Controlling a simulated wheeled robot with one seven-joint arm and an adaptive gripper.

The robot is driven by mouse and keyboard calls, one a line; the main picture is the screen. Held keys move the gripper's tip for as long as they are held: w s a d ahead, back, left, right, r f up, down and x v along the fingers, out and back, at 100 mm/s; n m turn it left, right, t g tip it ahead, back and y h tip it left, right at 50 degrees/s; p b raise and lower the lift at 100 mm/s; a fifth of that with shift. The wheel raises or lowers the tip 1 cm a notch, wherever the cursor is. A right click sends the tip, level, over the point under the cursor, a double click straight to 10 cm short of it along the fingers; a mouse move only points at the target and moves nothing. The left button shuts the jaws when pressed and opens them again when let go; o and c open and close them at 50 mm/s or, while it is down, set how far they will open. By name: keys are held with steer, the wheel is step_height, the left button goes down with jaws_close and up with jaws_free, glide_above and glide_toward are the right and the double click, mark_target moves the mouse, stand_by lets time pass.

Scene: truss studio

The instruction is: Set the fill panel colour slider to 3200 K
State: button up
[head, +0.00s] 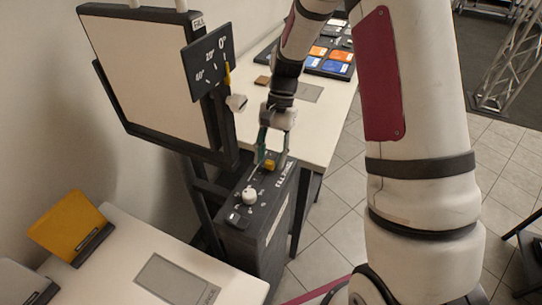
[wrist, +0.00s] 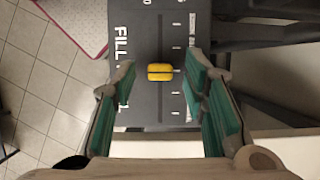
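The fill panel (head: 140,65) is a large pale square in a black frame at the upper left of the head view. Its dark control box (head: 270,225) stands below, with lettering on top. The colour slider's yellow knob (head: 269,166) sits on this top; in the wrist view the knob (wrist: 160,72) lies on a slot with tick marks beside it. Their values are not legible, so I cannot tell the setting. My gripper (head: 271,158) is directly above the knob. In the wrist view my gripper (wrist: 160,80) is open, its green pads either side of the knob with gaps.
A white round knob (head: 249,196) is on the box's top, nearer the front. A dark angle board (head: 208,62) with a yellow pointer is fixed beside the panel. A white table (head: 318,125) stands behind; another, with a yellow card (head: 68,226), is at lower left.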

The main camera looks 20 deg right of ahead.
mark_target(259, 186)
steer(key=shift+a+f, duration=0.1)
steer(key=shift+f, duration=0.15)
jaws_close()
steer(key=s+a+p, duration=0.2)
steer(key=s+a, duration=0.1)
steer(key=s, duration=0.1)
steer(key=shift+a+r, duration=0.15)
steer(key=shift+a, duration=0.3)
jaws_free()
